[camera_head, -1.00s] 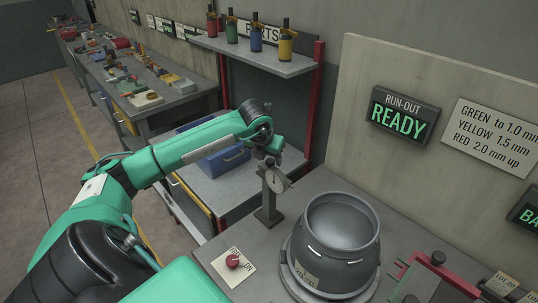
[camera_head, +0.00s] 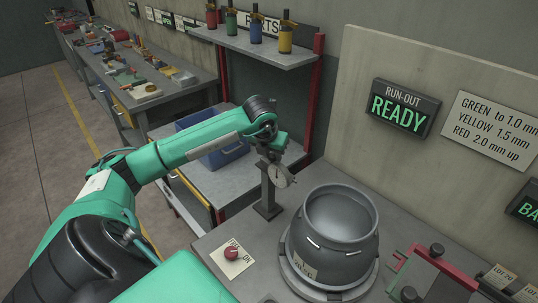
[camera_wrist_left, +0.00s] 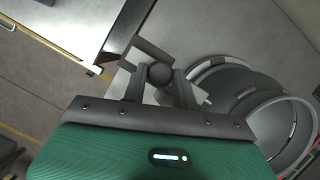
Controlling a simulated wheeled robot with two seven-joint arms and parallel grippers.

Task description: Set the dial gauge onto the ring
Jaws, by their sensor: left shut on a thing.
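The dial gauge (camera_head: 280,176), with a round pale face, sits on a dark upright post (camera_head: 267,199) at the back of the bench. My left gripper (camera_head: 270,156) is shut on the top of the gauge assembly. In the left wrist view the gripper (camera_wrist_left: 159,88) has its fingers on either side of a dark round knob. The grey ring (camera_head: 340,218), an open-topped round body, stands right of the post on a round base. The gauge face is beside the ring's rim; whether it touches is unclear. My right gripper is not in view.
A red button (camera_head: 231,253) on a pale plate lies left of the ring. A red-handled fixture (camera_head: 440,268) stands right of it. A RUN-OUT display (camera_head: 403,108) reads READY on the back panel. A blue bin (camera_head: 222,155) is on the side table behind my left arm.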

